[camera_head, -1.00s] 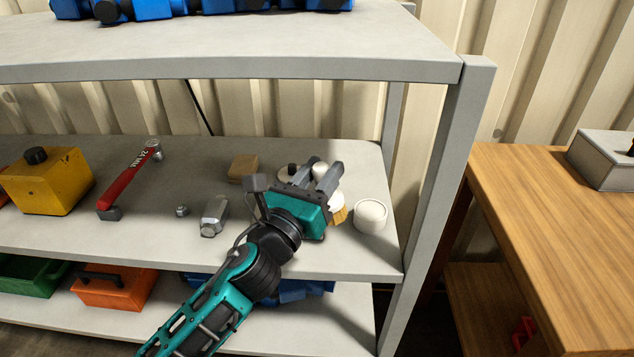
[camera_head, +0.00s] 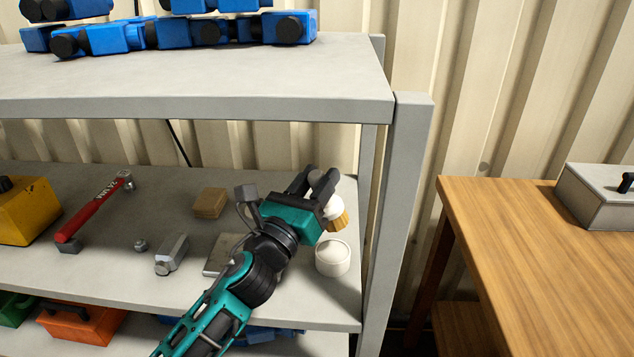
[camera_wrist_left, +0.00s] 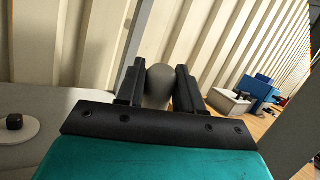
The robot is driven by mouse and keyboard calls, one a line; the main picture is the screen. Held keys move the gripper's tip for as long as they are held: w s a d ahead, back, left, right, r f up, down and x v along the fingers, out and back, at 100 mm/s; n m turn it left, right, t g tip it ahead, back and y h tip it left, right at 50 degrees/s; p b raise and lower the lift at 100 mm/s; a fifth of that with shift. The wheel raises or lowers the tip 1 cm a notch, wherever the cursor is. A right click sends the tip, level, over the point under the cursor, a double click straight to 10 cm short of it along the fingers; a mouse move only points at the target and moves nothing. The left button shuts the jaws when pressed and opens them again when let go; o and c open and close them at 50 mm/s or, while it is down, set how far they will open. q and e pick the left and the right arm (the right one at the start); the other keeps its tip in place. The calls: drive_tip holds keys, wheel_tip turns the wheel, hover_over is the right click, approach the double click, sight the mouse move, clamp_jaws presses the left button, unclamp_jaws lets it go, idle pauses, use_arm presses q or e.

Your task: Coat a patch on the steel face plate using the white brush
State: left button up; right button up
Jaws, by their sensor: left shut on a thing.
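My left gripper (camera_head: 312,182) is shut on the white brush (camera_head: 334,206) and holds it above the right end of the middle shelf. The brush's tan bristles show below the white body, to the right of the gripper. In the left wrist view its rounded, shaded handle (camera_wrist_left: 158,85) sits between the two dark fingers (camera_wrist_left: 157,92). A flat grey plate (camera_head: 217,262) lies on the shelf, partly hidden by my left arm; I cannot tell whether it is the steel face plate. My right gripper is out of view.
A white pot (camera_head: 332,258) stands below the brush, near the shelf post (camera_head: 398,200). A metal block (camera_head: 171,254), tan block (camera_head: 209,202) and red hammer (camera_head: 95,208) lie leftward. The upper shelf (camera_head: 200,85) overhangs. A wooden table (camera_head: 520,250) at right bears a grey box (camera_head: 598,195).

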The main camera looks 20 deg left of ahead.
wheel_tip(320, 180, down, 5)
drive_tip(key=b, duration=0.5)
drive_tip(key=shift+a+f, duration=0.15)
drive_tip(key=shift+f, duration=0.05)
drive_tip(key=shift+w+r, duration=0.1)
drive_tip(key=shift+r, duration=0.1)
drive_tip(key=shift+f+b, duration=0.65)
drive_tip(key=shift+b, duration=0.05)
idle(0.6)
idle(1.1)
